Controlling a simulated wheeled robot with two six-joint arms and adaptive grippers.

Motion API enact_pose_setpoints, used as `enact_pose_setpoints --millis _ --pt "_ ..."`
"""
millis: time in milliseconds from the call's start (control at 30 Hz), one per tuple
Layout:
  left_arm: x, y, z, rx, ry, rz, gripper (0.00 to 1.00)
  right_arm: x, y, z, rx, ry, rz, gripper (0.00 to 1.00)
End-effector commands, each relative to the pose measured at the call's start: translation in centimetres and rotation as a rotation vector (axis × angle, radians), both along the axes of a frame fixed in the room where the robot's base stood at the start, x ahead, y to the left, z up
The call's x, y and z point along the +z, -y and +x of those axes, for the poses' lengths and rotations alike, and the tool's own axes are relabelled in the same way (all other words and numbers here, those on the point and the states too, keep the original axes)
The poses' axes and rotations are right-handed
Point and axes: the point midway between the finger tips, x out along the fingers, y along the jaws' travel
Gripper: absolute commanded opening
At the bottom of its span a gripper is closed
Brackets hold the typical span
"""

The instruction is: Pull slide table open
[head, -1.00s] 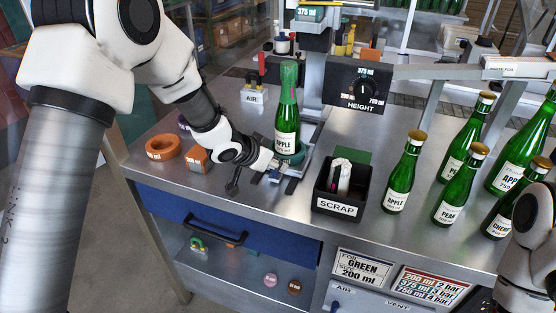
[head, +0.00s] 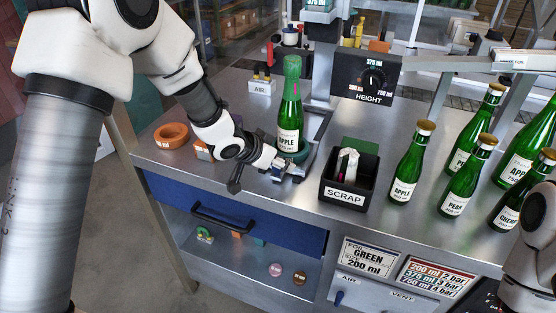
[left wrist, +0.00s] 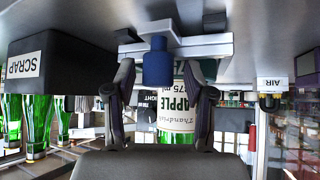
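The slide table (head: 303,158) is a small metal plate on the bench under the tall green apple bottle (head: 291,105), which stands upright in a green ring holder. Its blue knob (left wrist: 157,62) shows in the left wrist view. My left gripper (head: 279,168) is at the front of the slide table. In the left wrist view its two fingers (left wrist: 158,75) stand on either side of the knob, with a visible gap at each side. My right gripper is out of view; only part of my right arm shows at the right edge.
A black scrap box (head: 345,196) stands close right of the slide table. Several green bottles (head: 408,165) stand farther right. An orange ring (head: 171,135) lies at the left. The height control box (head: 367,80) is behind. A blue drawer (head: 250,222) sits below the bench top.

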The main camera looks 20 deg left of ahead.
Motion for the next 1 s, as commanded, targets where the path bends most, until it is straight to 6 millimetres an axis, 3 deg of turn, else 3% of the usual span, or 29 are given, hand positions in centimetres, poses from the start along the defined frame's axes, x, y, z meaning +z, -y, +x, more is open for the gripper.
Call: enact_pose_setpoints --millis 267,700,1000 --pt "0.7 -0.2 -0.3 0.001 0.004 -0.002 0.53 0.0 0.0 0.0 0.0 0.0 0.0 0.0" --pt "7.6 -3.0 -6.6 0.001 0.003 -0.004 0.53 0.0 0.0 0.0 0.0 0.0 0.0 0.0" --pt "8.5 -3.5 -7.6 -0.001 -0.001 0.0 0.53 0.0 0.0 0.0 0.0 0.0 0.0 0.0"
